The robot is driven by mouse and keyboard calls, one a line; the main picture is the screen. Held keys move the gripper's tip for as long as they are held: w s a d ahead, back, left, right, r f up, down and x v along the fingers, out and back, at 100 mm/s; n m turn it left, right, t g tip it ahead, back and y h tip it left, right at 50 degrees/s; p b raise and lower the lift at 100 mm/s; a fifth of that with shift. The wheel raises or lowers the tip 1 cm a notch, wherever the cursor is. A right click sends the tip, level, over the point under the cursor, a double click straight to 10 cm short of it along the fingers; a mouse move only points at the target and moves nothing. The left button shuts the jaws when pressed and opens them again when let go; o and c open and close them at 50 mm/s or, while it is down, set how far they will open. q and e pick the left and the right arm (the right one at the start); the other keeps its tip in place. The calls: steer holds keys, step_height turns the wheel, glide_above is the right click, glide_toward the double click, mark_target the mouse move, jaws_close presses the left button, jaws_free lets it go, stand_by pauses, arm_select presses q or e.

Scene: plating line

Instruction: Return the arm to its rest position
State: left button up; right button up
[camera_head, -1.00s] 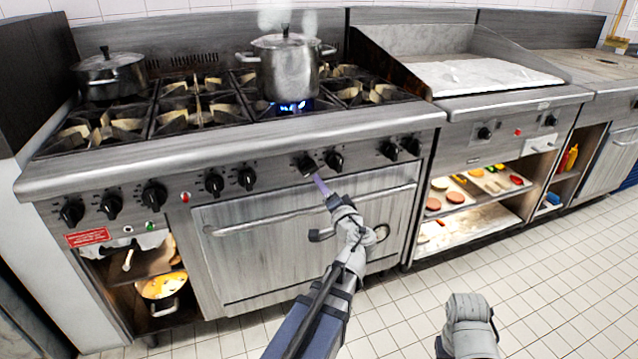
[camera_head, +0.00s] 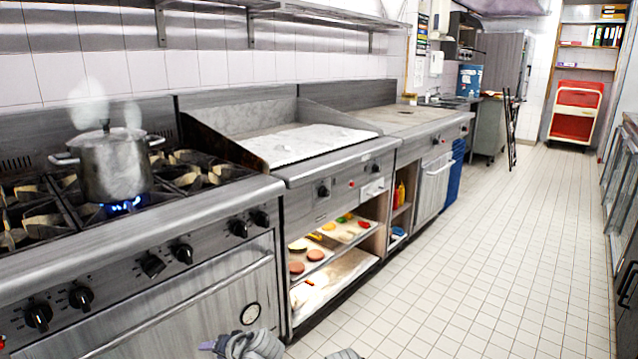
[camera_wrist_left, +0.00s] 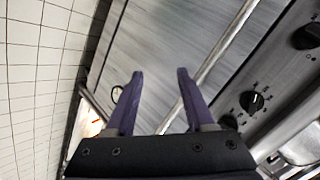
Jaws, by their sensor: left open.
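My left gripper (camera_head: 207,346) shows at the bottom edge of the head view, low in front of the oven door. Most of the left arm is out of frame. In the left wrist view its two purple fingers (camera_wrist_left: 158,78) are apart with nothing between them, facing the steel oven door (camera_wrist_left: 150,45). The stove knobs (camera_wrist_left: 252,101) are to the right of the fingers there, apart from them. A small grey part of my right arm (camera_head: 345,354) shows at the bottom edge; its gripper is not visible.
A steaming lidded pot (camera_head: 113,165) stands over a lit blue flame (camera_head: 124,206). One stove knob (camera_head: 152,266) sits at an angle. A griddle (camera_head: 310,145) and open shelves with food trays (camera_head: 335,262) are to the right. The tiled floor (camera_head: 480,250) is clear.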

arm_select(q)
steer(key=s+d+f+m+g+h, duration=0.2)
steer(key=s+d+f+g+h, duration=0.15)
steer(key=s+d, duration=0.5)
steer(key=s+d+f+m+g+h, duration=0.1)
steer(key=s+d+f+g+h, duration=0.35)
steer(key=d, duration=0.65)
step_height(320, 180, up, 31)
steer(key=s+t+p, duration=0.1)
steer(key=p, duration=3)
steer(key=shift+s+r+t+p, duration=0.15)
steer(key=shift+s+t+p, duration=0.1)
steer(key=shift+t+p, duration=0.15)
